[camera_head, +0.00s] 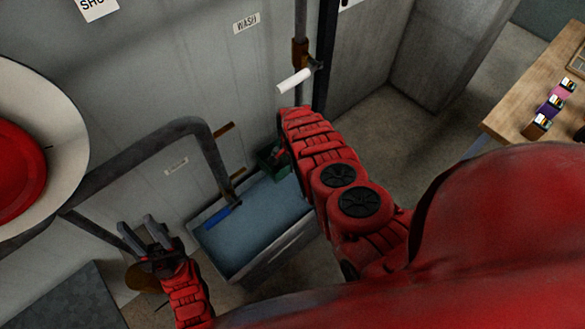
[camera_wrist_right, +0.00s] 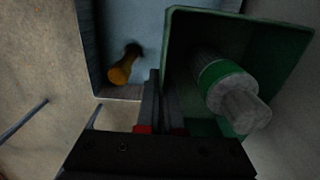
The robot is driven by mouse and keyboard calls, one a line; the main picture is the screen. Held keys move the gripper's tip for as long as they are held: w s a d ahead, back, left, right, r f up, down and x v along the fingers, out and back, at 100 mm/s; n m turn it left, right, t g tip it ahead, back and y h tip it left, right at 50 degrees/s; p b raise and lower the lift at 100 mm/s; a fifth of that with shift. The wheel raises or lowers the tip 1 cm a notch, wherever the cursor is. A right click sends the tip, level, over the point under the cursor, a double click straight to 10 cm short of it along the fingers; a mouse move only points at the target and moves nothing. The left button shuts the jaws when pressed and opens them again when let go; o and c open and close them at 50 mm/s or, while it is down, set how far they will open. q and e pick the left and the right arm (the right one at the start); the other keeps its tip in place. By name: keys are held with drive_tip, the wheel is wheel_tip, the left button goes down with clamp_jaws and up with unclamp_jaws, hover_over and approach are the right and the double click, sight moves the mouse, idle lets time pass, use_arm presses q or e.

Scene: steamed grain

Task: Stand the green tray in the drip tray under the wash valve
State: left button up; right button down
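The green tray (camera_head: 268,163) is at the far end of the drip tray (camera_head: 255,222), partly hidden by my right arm. In the right wrist view the green tray (camera_wrist_right: 178,35) holds a pale cylinder with a green band (camera_wrist_right: 225,88). My right gripper (camera_wrist_right: 157,80) has its fingers close together on the tray's left wall. I cannot tell if the tray touches the drip tray's floor. A pipe with a white handle (camera_head: 294,81) rises near the WASH label (camera_head: 246,22), above the green tray. My left gripper (camera_head: 143,230) is open and empty, left of the drip tray.
A thick grey pipe (camera_head: 150,150) with a blue handle (camera_head: 222,215) bends over the drip tray's near left part. A white-rimmed round vessel (camera_head: 65,100) stands at left. A wooden table (camera_head: 510,110) with small coloured items is at right. An amber knob (camera_wrist_right: 124,68) shows in the wrist view.

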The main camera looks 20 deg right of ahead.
drive_tip(key=shift+w+d+f+b, duration=0.1)
drive_tip(key=shift+w+f+b, duration=0.1)
drive_tip(key=shift+f+b, duration=0.5)
drive_tip(key=shift+f, duration=0.45)
drive_tip(key=shift+f+b, duration=0.2)
drive_tip(key=shift+b, duration=0.3)
wheel_tip(320, 180, down, 11)
drive_tip(key=b, duration=1)
drive_tip(key=shift+s, duration=0.15)
drive_tip(key=shift+f+b, duration=0.6)
drive_tip(key=shift+b, duration=0.2)
drive_tip(key=c, duration=1)
unclamp_jaws()
drive_tip(key=shift+r, duration=0.1)
